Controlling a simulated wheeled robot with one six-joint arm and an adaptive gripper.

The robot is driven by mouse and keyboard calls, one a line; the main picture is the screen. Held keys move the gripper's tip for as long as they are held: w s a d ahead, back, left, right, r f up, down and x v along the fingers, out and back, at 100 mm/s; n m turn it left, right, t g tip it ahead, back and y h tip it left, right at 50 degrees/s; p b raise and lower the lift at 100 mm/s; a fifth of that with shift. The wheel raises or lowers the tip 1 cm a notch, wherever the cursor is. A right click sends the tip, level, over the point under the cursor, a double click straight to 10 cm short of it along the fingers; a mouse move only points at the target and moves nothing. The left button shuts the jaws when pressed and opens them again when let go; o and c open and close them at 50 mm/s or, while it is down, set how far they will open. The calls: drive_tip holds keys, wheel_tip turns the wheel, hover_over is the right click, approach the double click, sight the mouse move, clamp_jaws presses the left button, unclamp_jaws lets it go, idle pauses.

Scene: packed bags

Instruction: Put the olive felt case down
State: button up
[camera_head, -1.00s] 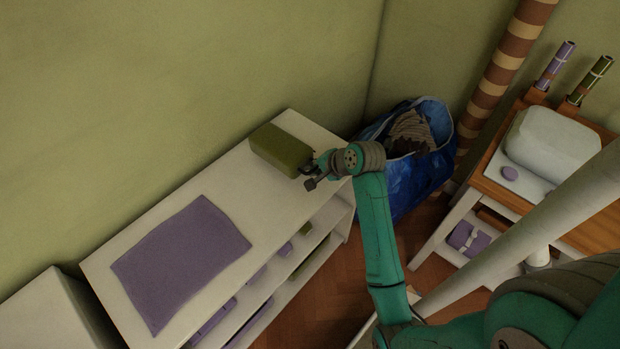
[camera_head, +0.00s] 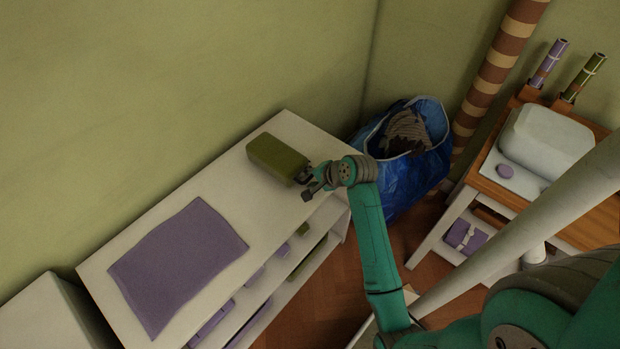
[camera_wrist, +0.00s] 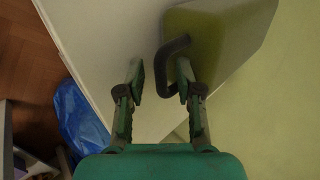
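The olive felt case (camera_head: 276,158) is at the far right end of the white shelf unit's top (camera_head: 215,188), and appears to rest on it. Its dark handle points toward my gripper (camera_head: 308,184). In the wrist view the case (camera_wrist: 228,38) is at the upper right, with its handle (camera_wrist: 164,68) looping down between my fingers. My gripper (camera_wrist: 160,78) is open, its fingers apart. The handle is nearer the right finger; I cannot tell whether they touch. The underside of the case is hidden.
A purple mat (camera_head: 178,262) lies on the near part of the shelf top. A blue bag (camera_head: 400,185) stands beyond the shelf's right end. A wooden-topped table (camera_head: 588,216) with a pale rounded bundle (camera_head: 545,143) stands at the right. Bare shelf top lies between mat and case.

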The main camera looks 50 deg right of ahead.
drive_tip(key=v, duration=1.2)
drive_tip(key=s+a+f+n+t+h, duration=0.1)
drive_tip(key=s+a+f+n, duration=0.3)
drive_tip(key=a, duration=0.4)
drive_tip(key=s+a+f+n+t+h, duration=0.1)
drive_tip(key=s+a+f+n, duration=0.25)
drive_tip(key=s+a, duration=0.4)
drive_tip(key=s+a+r+n+t+y, duration=0.1)
drive_tip(key=s+a+r+n, duration=0.3)
drive_tip(key=s, duration=0.4)
drive_tip(key=s+a+r+n+t, duration=0.3)
drive_tip(key=s+a+r+n, duration=0.2)
drive_tip(key=s, duration=0.3)
drive_tip(key=shift+r+n+y, duration=0.4)
drive_tip(key=shift+r+n, duration=0.35)
